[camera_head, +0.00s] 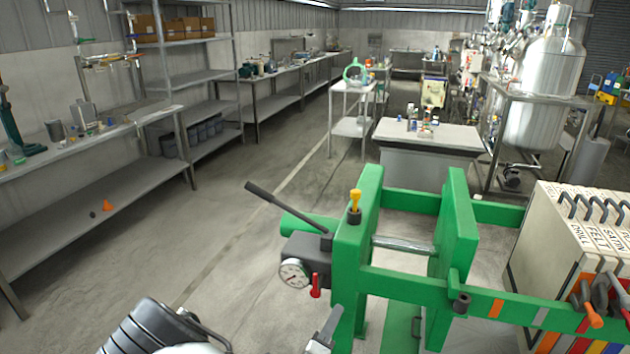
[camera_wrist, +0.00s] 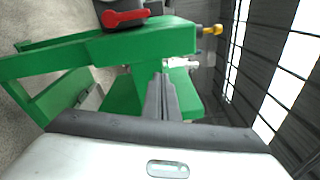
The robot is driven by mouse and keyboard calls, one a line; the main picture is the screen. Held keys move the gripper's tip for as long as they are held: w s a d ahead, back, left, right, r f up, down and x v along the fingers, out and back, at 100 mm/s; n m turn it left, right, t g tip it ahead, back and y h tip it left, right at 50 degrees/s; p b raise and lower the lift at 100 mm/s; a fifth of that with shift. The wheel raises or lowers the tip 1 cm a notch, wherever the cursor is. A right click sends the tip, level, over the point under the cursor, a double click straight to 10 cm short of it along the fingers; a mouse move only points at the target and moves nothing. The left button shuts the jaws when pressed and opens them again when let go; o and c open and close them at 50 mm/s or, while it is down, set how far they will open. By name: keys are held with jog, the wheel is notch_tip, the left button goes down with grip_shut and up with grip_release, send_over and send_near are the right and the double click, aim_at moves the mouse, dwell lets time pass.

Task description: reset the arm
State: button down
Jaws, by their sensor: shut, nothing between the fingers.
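My gripper (camera_wrist: 162,92) is in the wrist view, its two dark fingers together with nothing between them. They point toward a green frame (camera_wrist: 112,58) with a red-handled part beside it. In the head view my gripper (camera_head: 327,325) shows only partly at the bottom edge, just left of the lower end of the green press frame (camera_head: 405,282). Part of my arm (camera_head: 160,328) shows to its left. I cannot tell from these views how far the fingers are from the frame.
The green frame carries a black lever (camera_head: 285,207), a pressure gauge (camera_head: 293,273) and a red handle (camera_head: 315,285). A rack of labelled panels (camera_head: 540,240) stands at right. A bench (camera_head: 80,150) lines the left wall. The floor between (camera_head: 220,230) is clear.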

jog(key=s+d+r+m+g+h+p, duration=0.1)
jog(key=s+d+r+m+g+h, duration=0.25)
jog(key=d+r+m+g, duration=0.55)
jog(key=s+d+r+m+g+h+p, duration=0.1)
jog(key=s+d+r+m+g+h, duration=0.15)
jog(key=s+d+r+m, duration=0.65)
jog(key=s+a+r+m+g+y+p, duration=0.25)
jog(key=s+r+m+g+y, duration=0.35)
jog(key=m, duration=0.9)
jog(key=s+a+r+m+t+y+p, duration=0.1)
jog(key=s+a+r+m+t+y, duration=0.1)
jog(key=r+m, duration=0.4)
jog(key=s+a+r+m+t+y+p, duration=0.1)
jog(key=s+a+r+m+t+y, duration=0.1)
jog(key=a+r+m+t+y, duration=0.2)
notch_tip(320, 180, up, 3)
jog(key=m+y, duration=0.1)
jog(key=m, duration=0.1)
jog(key=shift+s+a+m+t+y, duration=0.2)
jog(key=shift+s+m+t+y, duration=0.05)
jog(key=shift+m+t+y, duration=0.1)
